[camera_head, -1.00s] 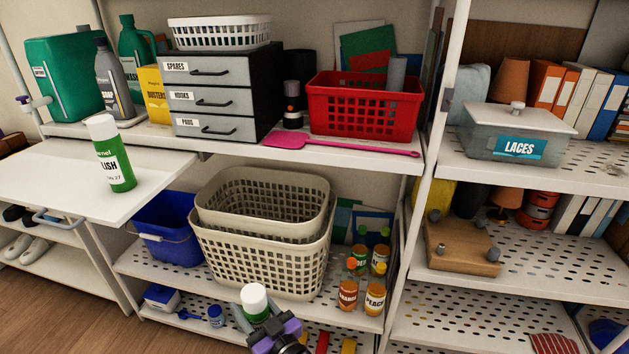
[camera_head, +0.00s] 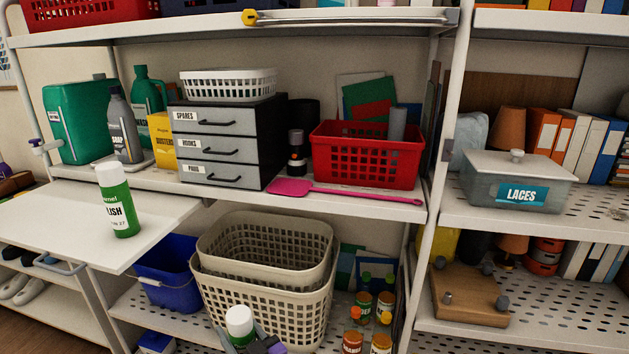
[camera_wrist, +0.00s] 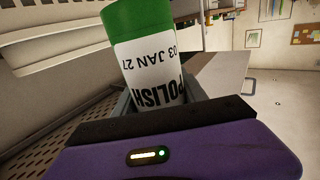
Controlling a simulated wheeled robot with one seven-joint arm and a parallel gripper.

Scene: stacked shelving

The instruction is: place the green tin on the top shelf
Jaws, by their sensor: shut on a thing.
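My gripper (camera_head: 246,344) is shut on a green tin with a white cap (camera_head: 238,322), low in the head view in front of the beige baskets. In the wrist view the held tin (camera_wrist: 150,60) shows a white label reading POLISH and 03 JAN 27, and stands between the fingers. A similar green and white tin (camera_head: 118,205) stands upright on the fold-out white board at the left. The highest shelf in view (camera_head: 150,30) runs across the top of the head view; its surface is mostly out of sight.
Stacked beige baskets (camera_head: 262,290) stand behind my gripper. A white post (camera_head: 435,200) is at the right.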

